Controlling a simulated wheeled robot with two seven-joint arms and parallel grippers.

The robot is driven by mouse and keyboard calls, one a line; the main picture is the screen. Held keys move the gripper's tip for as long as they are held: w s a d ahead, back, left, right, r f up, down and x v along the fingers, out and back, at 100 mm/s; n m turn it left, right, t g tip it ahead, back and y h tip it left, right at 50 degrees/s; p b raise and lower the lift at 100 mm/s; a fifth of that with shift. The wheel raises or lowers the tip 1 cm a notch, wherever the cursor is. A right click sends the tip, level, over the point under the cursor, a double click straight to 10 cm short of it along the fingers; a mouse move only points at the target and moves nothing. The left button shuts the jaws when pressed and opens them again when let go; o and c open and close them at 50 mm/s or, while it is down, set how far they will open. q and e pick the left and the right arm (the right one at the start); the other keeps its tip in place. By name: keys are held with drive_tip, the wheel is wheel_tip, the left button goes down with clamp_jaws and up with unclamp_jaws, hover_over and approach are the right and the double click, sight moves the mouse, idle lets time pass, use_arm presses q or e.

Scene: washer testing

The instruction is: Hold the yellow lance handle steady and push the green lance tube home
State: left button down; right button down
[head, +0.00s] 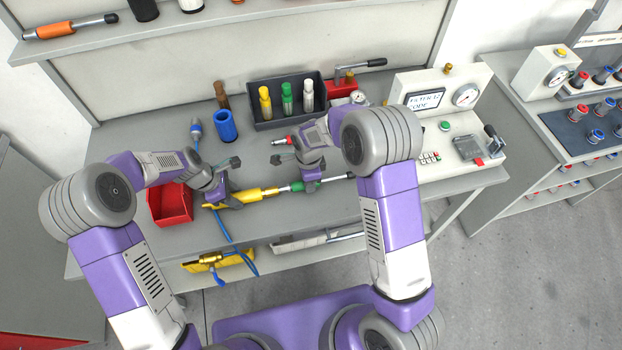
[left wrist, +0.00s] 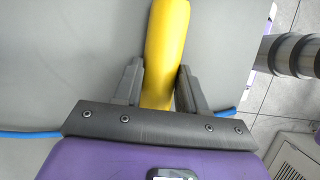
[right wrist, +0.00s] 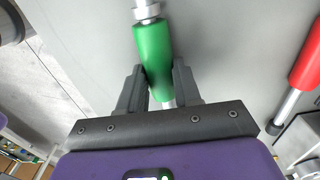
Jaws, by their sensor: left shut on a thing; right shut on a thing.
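The yellow lance handle (head: 255,194) lies level above the front of the bench. My left gripper (head: 222,196) is shut on it; the left wrist view shows the yellow grip (left wrist: 166,45) between both fingers (left wrist: 160,92). The green lance tube (head: 306,185) lies in line to its right, with a thin metal rod running on to the right. My right gripper (head: 308,182) is shut on its green sleeve, which also shows between the fingers (right wrist: 160,88) in the right wrist view (right wrist: 152,48). Silver metal shows between yellow and green; I cannot tell how deep the joint is seated.
A red bin (head: 170,205) stands left of the handle. A red-handled lance (head: 284,140) lies behind my right gripper. A gauge console (head: 450,120) stands right. A blue hose (left wrist: 30,134) passes near my left gripper.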

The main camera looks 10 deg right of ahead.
drive_tip(key=shift+a, duration=0.15)
drive_tip(key=shift+a, duration=0.75)
drive_tip(key=shift+a, duration=0.25)
drive_tip(key=c, duration=0.7)
unclamp_jaws()
use_arm(q)
drive_tip(key=c, duration=0.5)
unclamp_jaws()
drive_tip(key=shift+c, duration=0.2)
use_arm(e)
wheel_tip(320, 180, up, 12)
use_arm(q)
drive_tip(key=shift+r, duration=0.1)
